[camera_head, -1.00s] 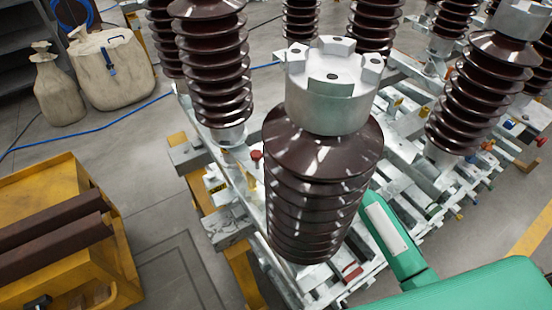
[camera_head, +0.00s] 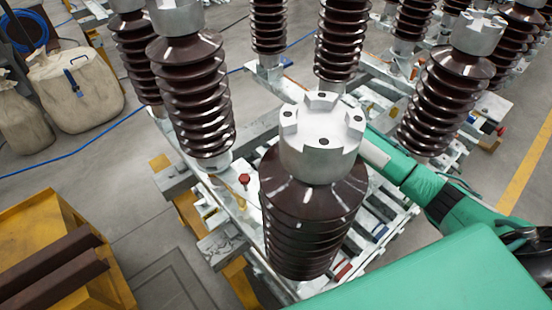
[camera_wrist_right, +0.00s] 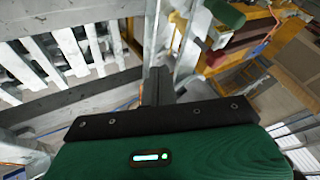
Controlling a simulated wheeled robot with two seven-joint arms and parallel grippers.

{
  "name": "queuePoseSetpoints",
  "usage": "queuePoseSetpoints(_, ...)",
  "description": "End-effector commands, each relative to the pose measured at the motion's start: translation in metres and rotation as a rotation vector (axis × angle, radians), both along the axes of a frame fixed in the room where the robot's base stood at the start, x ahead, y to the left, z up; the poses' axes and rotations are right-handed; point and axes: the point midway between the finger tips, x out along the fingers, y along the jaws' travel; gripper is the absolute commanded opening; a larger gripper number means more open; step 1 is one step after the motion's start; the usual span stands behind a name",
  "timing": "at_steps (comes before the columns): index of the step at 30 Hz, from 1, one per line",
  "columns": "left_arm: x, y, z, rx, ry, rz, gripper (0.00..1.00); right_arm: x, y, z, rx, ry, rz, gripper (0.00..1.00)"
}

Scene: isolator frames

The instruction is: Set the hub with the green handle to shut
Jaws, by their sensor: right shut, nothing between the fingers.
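A dark green cylindrical part (camera_wrist_right: 226,13), which looks like the green handle, shows at the top of the right wrist view. Its hub is not clear enough to read its setting, and I cannot pick it out in the head view. My right gripper (camera_wrist_right: 158,84) shows in the right wrist view as dark fingers close together, shut and empty. The green part lies beyond it, up and to the right, apart from it. In the head view my right arm reaches in from the right, and its gripper end is hidden behind the front insulator. My left gripper is not in view.
A large brown ribbed insulator (camera_head: 310,215) with a metal cap stands front and centre; several more stand behind. A red knob (camera_head: 244,179) sits on the metal frame. A yellow stand (camera_head: 40,215) is at left. Two beige sacks (camera_head: 75,88) stand on open floor.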

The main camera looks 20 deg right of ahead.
Motion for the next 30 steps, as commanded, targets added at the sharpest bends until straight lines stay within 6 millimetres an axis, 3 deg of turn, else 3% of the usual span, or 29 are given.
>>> queuePoseSetpoints(11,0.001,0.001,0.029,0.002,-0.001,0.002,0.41,0.009,0.05,-0.06,0.003,0.002,-0.001,0.0)
queuePoseSetpoints(19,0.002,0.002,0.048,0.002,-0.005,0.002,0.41,-0.006,0.077,-0.059,0.003,0.0,-0.001,0.0)
queuePoseSetpoints(30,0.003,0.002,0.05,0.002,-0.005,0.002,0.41,-0.008,0.082,-0.061,0.002,0.0,-0.001,0.0)
